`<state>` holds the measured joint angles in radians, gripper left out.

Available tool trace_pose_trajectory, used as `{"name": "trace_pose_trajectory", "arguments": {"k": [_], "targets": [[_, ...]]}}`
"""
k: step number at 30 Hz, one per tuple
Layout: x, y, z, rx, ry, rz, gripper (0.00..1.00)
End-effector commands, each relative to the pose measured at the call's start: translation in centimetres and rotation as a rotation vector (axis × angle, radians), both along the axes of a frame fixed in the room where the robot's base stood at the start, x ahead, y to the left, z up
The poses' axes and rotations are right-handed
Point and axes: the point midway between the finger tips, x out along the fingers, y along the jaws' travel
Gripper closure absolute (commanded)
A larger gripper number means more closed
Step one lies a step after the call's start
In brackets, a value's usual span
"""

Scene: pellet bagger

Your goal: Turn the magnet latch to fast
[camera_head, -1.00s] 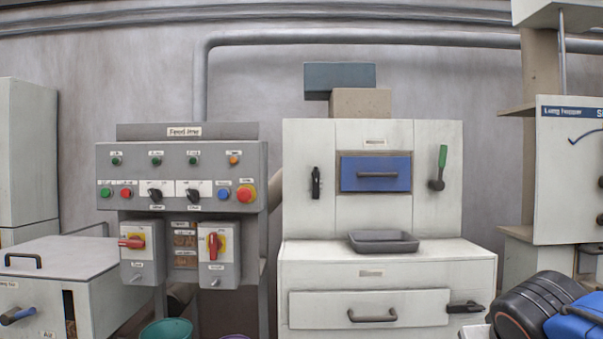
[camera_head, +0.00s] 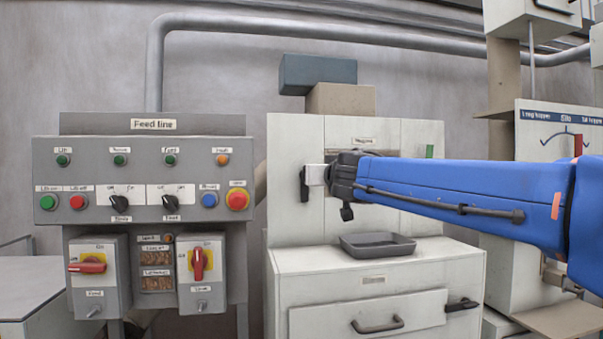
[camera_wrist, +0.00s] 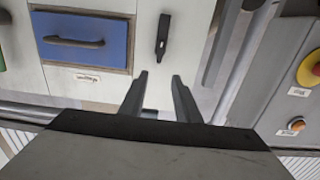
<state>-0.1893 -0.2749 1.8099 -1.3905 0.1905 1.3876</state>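The magnet latch is a slim black upright handle on the pale cabinet's left front panel (camera_head: 285,200). In the head view the latch (camera_head: 304,186) shows just left of my gripper (camera_head: 316,174). In the wrist view, which looks upside down, the latch (camera_wrist: 162,36) stands near the top middle, beside the blue magnet drawer (camera_wrist: 85,38). My gripper's two fingers (camera_wrist: 159,77) are apart with nothing between them. They point toward the latch, and a gap shows between fingertips and latch in that view. In the head view my blue arm hides the drawer.
A grey tray (camera_head: 377,245) sits on the cabinet ledge below my arm. The grey feed line panel (camera_head: 150,220) with buttons and red switches stands to the left. The green lever (camera_head: 429,151) is mostly hidden behind my arm. Boxes (camera_head: 318,72) rest on top.

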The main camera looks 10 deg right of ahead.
Motion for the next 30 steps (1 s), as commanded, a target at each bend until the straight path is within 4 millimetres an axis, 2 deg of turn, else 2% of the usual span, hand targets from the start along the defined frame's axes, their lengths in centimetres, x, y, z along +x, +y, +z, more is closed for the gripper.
{"name": "trace_pose_trajectory", "arguments": {"k": [21,30], "targets": [[11.5,-0.1,-0.1,0.000,0.002,-0.002,0.70],[15.2,-0.1,-0.1,0.000,0.001,-0.002,0.70]]}}
